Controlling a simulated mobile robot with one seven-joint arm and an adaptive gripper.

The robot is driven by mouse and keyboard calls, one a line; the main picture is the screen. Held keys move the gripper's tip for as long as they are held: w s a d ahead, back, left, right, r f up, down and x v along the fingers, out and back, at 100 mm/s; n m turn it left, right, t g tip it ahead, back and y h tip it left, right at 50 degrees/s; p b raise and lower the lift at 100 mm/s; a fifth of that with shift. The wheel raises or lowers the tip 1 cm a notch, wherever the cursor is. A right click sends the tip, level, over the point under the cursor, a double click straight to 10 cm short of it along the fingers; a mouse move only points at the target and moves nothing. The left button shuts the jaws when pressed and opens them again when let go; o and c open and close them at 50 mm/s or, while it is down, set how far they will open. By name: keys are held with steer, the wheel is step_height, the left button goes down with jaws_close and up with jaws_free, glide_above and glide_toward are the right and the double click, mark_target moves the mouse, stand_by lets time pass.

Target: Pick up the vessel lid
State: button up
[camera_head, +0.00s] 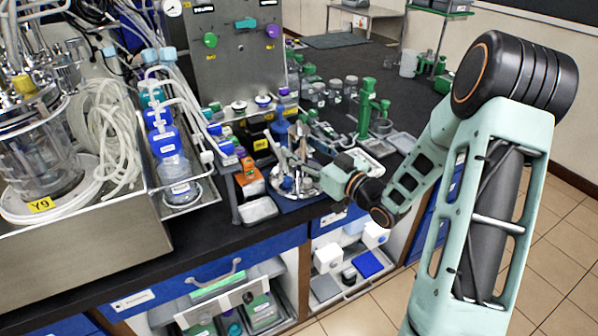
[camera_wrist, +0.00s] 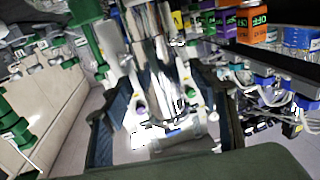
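A shiny metal cluster of upright tubes and ports, which looks like the vessel lid (camera_head: 297,183), stands on a blue mat on the dark bench in the head view. In the wrist view the lid (camera_wrist: 165,85) fills the middle, overexposed in its lower part. My gripper (camera_head: 318,170) reaches in from the right at the lid's side, low over the bench. In the wrist view its dark fingers stand wide apart on the left and right of the lid, and my gripper (camera_wrist: 165,105) looks open. Glare hides whether either finger touches the lid.
A glass vessel in a steel tray marked Y9 (camera_head: 40,204) stands at left with coiled tubing. Orange and purple bottles (camera_wrist: 251,25) are close on the right in the wrist view. A green stand (camera_head: 367,108) is behind my gripper. A small metal tray (camera_head: 258,210) lies at the bench's front edge.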

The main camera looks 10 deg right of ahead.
jaws_close()
steer(key=shift+w+r, duration=0.15)
steer(key=shift+r, duration=0.2)
